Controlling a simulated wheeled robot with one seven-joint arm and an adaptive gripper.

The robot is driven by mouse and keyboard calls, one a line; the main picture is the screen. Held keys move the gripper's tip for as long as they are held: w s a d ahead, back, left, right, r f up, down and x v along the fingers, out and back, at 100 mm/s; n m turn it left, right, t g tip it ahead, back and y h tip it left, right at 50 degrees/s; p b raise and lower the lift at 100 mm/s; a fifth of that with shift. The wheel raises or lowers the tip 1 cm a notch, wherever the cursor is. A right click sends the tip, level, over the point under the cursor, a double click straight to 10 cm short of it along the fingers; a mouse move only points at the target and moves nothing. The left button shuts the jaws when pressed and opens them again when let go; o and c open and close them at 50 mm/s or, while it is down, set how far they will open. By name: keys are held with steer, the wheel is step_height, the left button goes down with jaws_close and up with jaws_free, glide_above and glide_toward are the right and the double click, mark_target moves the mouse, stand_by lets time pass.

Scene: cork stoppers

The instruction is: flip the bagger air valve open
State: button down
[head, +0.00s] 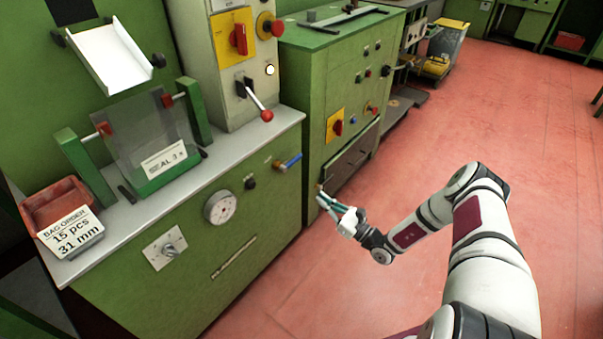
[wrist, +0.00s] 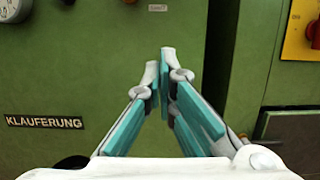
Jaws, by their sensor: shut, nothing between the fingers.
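The bagger is the green cabinet with a grey top (head: 232,165) at the left of the head view. Its air valve, a small valve with a blue lever (head: 290,161), sits on the front panel near the right corner, below the top's edge. The lever points right and slightly up. My gripper (head: 321,194) is below and to the right of the lever, apart from it. In the wrist view my gripper (wrist: 163,58) has its teal-padded fingers together and empty, facing the green panel (wrist: 80,70). The blue lever does not show in the wrist view.
A round gauge (head: 220,207) and a switch plate (head: 166,247) are on the bagger's front. A lever with a red ball (head: 266,116) stands above its top. A second green machine (head: 330,80) stands just behind my gripper. The red floor (head: 430,130) is open to the right.

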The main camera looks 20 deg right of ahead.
mark_target(291, 162)
steer(key=w+a+r+b, duration=0.3)
steer(key=w+a+r, duration=0.2)
steer(key=w+r, duration=0.1)
steer(key=shift+w+a+r, duration=0.25)
steer(key=shift+w+a, duration=0.1)
steer(key=shift+w, duration=0.55)
